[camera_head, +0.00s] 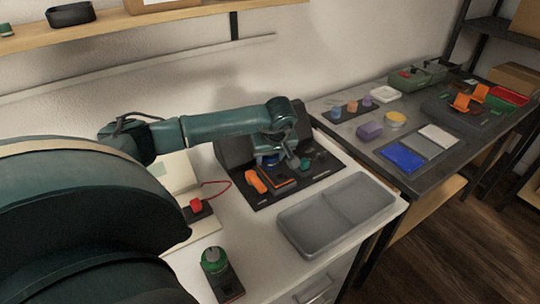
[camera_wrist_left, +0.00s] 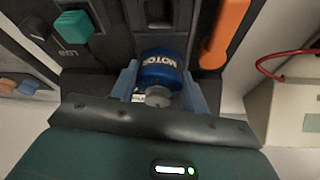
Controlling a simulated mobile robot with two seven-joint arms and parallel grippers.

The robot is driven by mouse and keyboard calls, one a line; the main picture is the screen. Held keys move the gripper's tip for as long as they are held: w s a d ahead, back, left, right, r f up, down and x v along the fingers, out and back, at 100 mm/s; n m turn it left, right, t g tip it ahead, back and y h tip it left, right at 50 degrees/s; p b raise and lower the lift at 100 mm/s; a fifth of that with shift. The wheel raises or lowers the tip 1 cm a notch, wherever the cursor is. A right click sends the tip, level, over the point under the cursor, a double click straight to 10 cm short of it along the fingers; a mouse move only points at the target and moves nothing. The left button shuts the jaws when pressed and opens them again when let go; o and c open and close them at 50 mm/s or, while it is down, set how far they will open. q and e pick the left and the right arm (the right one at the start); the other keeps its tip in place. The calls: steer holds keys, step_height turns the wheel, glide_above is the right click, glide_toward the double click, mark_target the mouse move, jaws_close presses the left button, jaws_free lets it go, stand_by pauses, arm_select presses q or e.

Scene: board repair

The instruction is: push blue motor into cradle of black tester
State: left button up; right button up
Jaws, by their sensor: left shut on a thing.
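The blue motor (camera_wrist_left: 160,70), with white lettering and a grey round end, sits between the two fingers of my left gripper (camera_wrist_left: 158,92) in the left wrist view. The gripper is shut on it. In the head view my left gripper (camera_head: 278,161) is low over the back of the black tester (camera_head: 262,198), and a bit of the blue motor (camera_head: 266,160) shows. The tester has an orange lever (camera_wrist_left: 226,32) and a teal button (camera_wrist_left: 73,25) on either side of a dark recess (camera_wrist_left: 160,14). I cannot tell whether the motor touches the cradle. My right gripper is not in view.
A grey two-part tray (camera_head: 336,214) lies in front of the tester. A green-topped device (camera_head: 214,262) and a red part with a red wire (camera_head: 197,205) are to the left. A dark side table (camera_head: 440,175) with several parts stands at right.

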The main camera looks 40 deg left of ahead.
arm_select(q)
steer(key=shift+f+b, duration=0.3)
steer(key=shift+f, duration=0.1)
stand_by(0.8)
steer(key=o, duration=1.4)
steer(key=shift+c, duration=0.2)
steer(key=shift+r, duration=0.1)
steer(key=shift+r+p, duration=1.1)
steer(key=shift+r, duration=0.3)
steer(key=shift+r, duration=0.1)
steer(key=shift+r+p, duration=2.25)
steer(key=shift+r, duration=0.65)
